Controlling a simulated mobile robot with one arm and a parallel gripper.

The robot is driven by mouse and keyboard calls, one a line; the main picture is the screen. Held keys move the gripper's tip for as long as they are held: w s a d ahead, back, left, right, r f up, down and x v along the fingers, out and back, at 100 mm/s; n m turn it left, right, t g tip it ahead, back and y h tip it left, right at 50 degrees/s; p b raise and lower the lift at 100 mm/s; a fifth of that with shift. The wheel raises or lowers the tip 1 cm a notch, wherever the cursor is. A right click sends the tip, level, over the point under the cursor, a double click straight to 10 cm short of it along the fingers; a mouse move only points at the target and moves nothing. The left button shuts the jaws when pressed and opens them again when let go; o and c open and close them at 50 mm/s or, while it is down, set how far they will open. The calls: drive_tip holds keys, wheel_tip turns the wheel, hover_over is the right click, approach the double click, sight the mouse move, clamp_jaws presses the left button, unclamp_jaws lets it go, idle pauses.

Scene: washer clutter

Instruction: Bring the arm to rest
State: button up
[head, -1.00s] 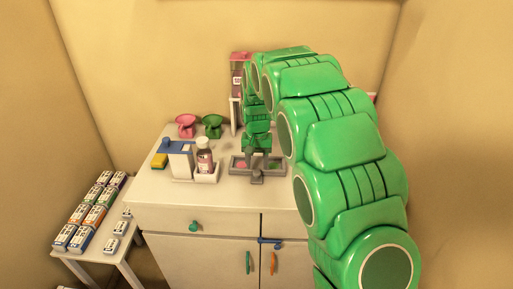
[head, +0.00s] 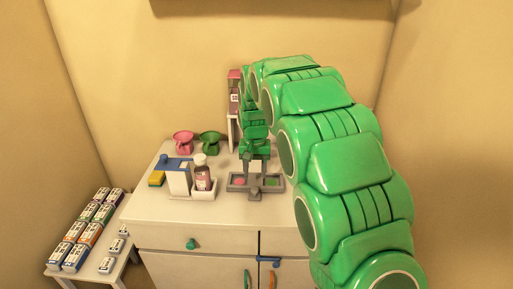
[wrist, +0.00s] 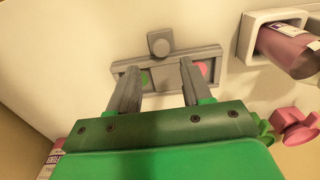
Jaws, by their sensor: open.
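My gripper (head: 254,165) is at the end of my green arm, above the grey tray (head: 236,188) on the white cabinet. In the wrist view my gripper (wrist: 157,88) shows two grey fingers spread apart with nothing between them. I cannot tell from these views how far the fingertips are from the tray.
Pink (head: 183,139) and green (head: 210,139) scale-like items stand behind. A side table (head: 112,267) holds several boxes. A tall pink-topped dispenser (head: 234,88) stands at the back.

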drive_tip(key=s+d+r, duration=0.5)
drive_tip(key=s+d, duration=0.1)
drive_tip(key=s, duration=0.4)
drive_tip(key=s+d+r, duration=0.4)
drive_tip(key=s+d, duration=0.2)
drive_tip(key=s, duration=0.3)
drive_tip(key=s+d+g, duration=0.1)
drive_tip(key=s+d, duration=0.2)
drive_tip(key=s, duration=1)
drive_tip(key=s+d, duration=0.3)
drive_tip(key=s, duration=1.1)
drive_tip(key=shift+d+f+g, duration=0.2)
drive_tip(key=shift+f+g, duration=0.1)
drive_tip(key=shift+g, duration=0.1)
